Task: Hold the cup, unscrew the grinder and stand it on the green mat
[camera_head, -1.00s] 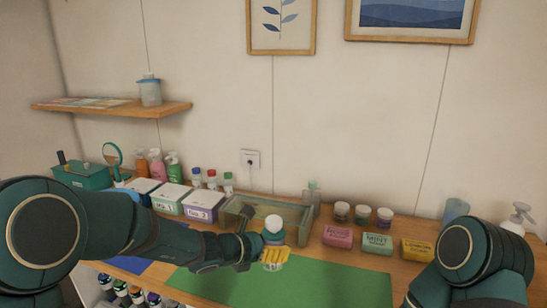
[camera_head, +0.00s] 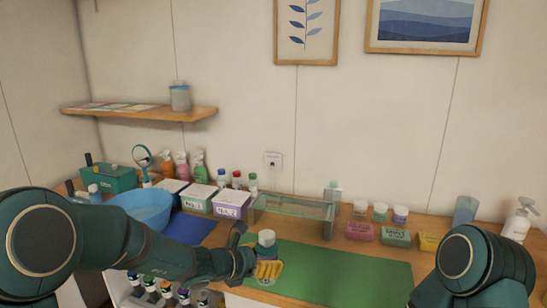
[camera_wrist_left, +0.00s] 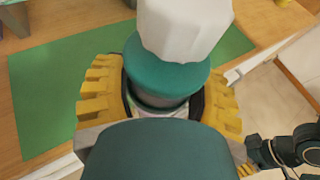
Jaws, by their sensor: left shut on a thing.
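The cup (camera_wrist_left: 150,108), grey and partly hidden, is between the yellow fingers of my left gripper (camera_head: 267,270), which is shut on it. The grinder sits upright on top, with a teal collar (camera_wrist_left: 165,72) and a white faceted top (camera_wrist_left: 185,28). In the head view its pale top (camera_head: 266,238) shows above the fingers. Held cup and grinder appear over the left part of the green mat (camera_head: 345,277); the height above it is unclear. My right arm shows at the lower right of the head view. In the left wrist view, part of my right gripper (camera_wrist_left: 247,168) shows at the edge.
A clear tray (camera_head: 290,208) stands behind the mat. Soaps (camera_head: 394,237) and small jars (camera_head: 380,212) are to its right. The right part of the mat is clear.

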